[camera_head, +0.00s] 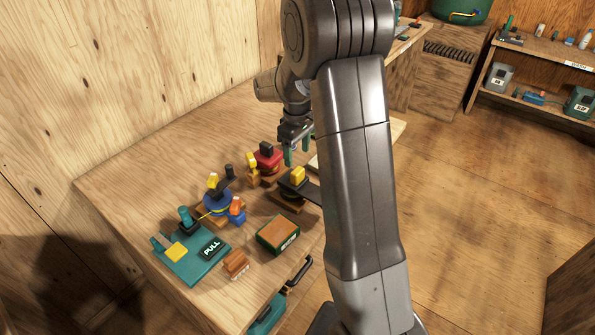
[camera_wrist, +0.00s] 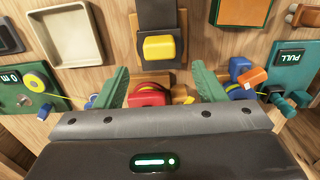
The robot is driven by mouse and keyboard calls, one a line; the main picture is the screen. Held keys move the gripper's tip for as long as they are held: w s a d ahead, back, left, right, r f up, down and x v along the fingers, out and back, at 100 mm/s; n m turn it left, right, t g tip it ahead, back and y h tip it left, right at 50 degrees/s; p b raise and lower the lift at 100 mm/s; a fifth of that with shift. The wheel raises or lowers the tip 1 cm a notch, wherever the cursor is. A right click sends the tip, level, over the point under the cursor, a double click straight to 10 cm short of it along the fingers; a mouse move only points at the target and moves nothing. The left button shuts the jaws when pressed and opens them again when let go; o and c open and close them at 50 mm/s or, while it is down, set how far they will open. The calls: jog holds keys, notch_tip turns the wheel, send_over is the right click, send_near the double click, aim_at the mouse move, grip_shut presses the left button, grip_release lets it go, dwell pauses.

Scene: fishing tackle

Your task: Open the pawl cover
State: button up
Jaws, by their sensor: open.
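No part is labelled as the pawl cover, so I cannot tell for sure which piece it is. A red part (camera_head: 267,157) with a dark knob sits on the workbench, and it also shows in the wrist view (camera_wrist: 148,95), partly hidden by my gripper's body. Next to it, a yellow block (camera_head: 298,175) sits on a dark base; in the wrist view the yellow block (camera_wrist: 159,47) is just beyond the fingertips. My gripper (camera_head: 297,153) has green fingers. It is open and empty above these parts, with its fingers apart in the wrist view (camera_wrist: 159,70).
A blue reel (camera_head: 217,207) with yellow and orange parts stands left of them. A teal board marked PULL (camera_head: 190,258) and a green-edged wooden box (camera_head: 278,236) are nearer the front. A beige tray (camera_wrist: 67,47) lies beside the dark base. The bench's rear left is clear.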

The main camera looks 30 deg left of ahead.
aim_at(298, 170)
notch_tip(298, 170, down, 9)
jog(key=shift+r+p, duration=0.1)
jog(key=shift+p, duration=0.45)
jog(key=shift+d, duration=0.1)
grip_shut()
jog(key=d+b, duration=0.1)
jog(key=d, duration=0.5)
jog(key=d+b, duration=0.1)
jog(key=d, duration=0.2)
jog(key=shift+s+d+b, duration=0.3)
jog(key=shift+s, duration=0.05)
grip_release()
notch_tip(298, 170, up, 14)
jog(key=b, duration=0.1)
